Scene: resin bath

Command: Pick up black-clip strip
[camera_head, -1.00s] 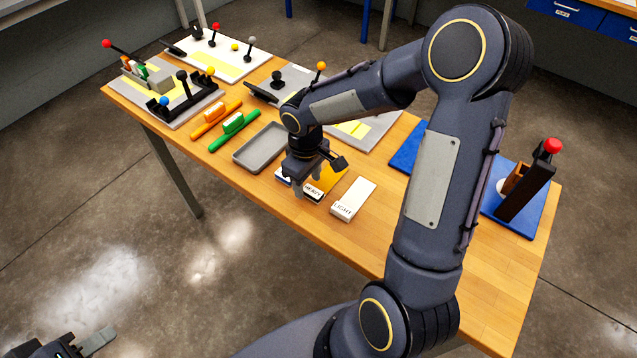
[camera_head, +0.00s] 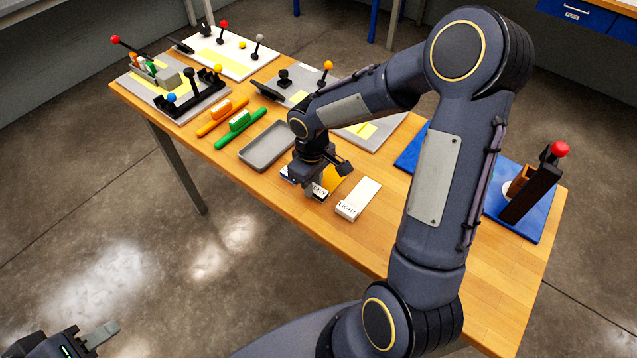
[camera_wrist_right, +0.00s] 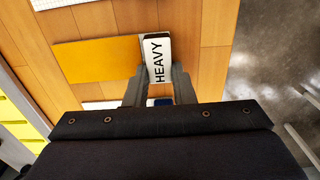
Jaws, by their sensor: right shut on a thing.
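My right gripper (camera_head: 310,188) is down at the labelled strips on the wooden table, its fingers on both sides of a white end marked HEAVY (camera_wrist_right: 157,60). It is shut on that end, which joins a flat yellow piece (camera_wrist_right: 97,59). In the head view the arm and fingers hide part of the label (camera_head: 320,190). A strip with a dark blue end (camera_wrist_right: 160,102) lies beside it, seen between the fingers. I cannot make out a black clip for certain. My left gripper (camera_head: 98,336) is at the bottom left, partly cut off, away from the table.
A white strip marked LIGHT (camera_head: 358,199) lies to the right. A grey tray (camera_head: 268,146) is to the left, with green (camera_head: 238,124) and orange (camera_head: 222,116) bars beyond. A blue board (camera_head: 530,222) with a red-knobbed dark stand (camera_head: 535,185) is at the right.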

